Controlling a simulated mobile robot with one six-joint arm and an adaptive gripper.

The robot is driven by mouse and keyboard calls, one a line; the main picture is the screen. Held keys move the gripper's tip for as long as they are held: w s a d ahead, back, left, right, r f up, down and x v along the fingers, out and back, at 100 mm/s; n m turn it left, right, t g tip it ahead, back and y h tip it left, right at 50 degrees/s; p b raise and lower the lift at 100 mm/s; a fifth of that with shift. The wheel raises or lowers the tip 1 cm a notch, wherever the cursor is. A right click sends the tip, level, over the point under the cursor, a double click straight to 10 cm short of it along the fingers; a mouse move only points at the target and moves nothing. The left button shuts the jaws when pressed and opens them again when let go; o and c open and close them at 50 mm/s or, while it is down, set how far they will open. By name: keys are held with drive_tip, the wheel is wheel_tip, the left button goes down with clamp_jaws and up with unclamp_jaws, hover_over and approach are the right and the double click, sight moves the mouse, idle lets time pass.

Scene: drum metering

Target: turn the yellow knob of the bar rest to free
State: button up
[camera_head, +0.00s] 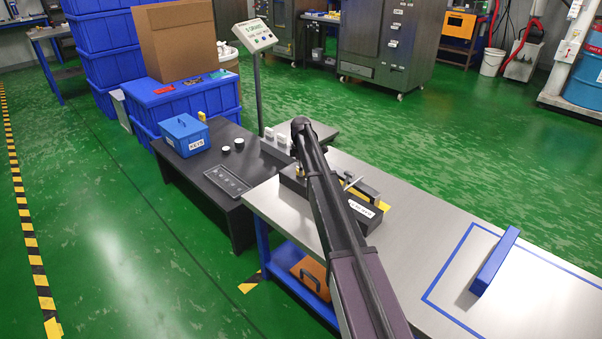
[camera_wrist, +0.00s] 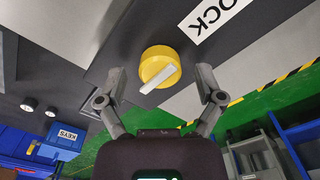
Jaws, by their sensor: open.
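In the wrist view, the yellow knob (camera_wrist: 158,62) is a round disc with a pale bar (camera_wrist: 160,78) across its face, lying slantwise. It is mounted on a dark panel, and a white label (camera_wrist: 213,18) beside it reads "OCK", cut off by the picture's edge. My gripper (camera_wrist: 162,80) is open, with one finger on each side of the knob and slightly short of it; I cannot tell whether they touch it. In the head view the dark bar rest (camera_head: 345,200) stands on the steel bench, and my arm hides the knob and most of my gripper.
A blue bar (camera_head: 495,262) lies on the steel bench (camera_head: 440,220) at the right, across a blue outline. A low black table (camera_head: 195,170) at the left holds a blue KEYS box (camera_head: 184,134) and a tray (camera_head: 228,177). A display (camera_head: 254,36) stands on a pole behind.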

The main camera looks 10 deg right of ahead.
drive_tip(key=shift+f, duration=0.1)
idle(0.3)
drive_tip(key=c, duration=1.1)
drive_tip(key=shift+c, duration=0.2)
drive_tip(key=shift+m, duration=0.3)
drive_tip(key=m, duration=0.7)
drive_tip(key=shift+m, duration=0.4)
drive_tip(key=m, duration=0.4)
drive_tip(key=shift+s+m, duration=0.1)
drive_tip(key=shift+m, duration=2.7)
drive_tip(key=shift+a, duration=0.1)
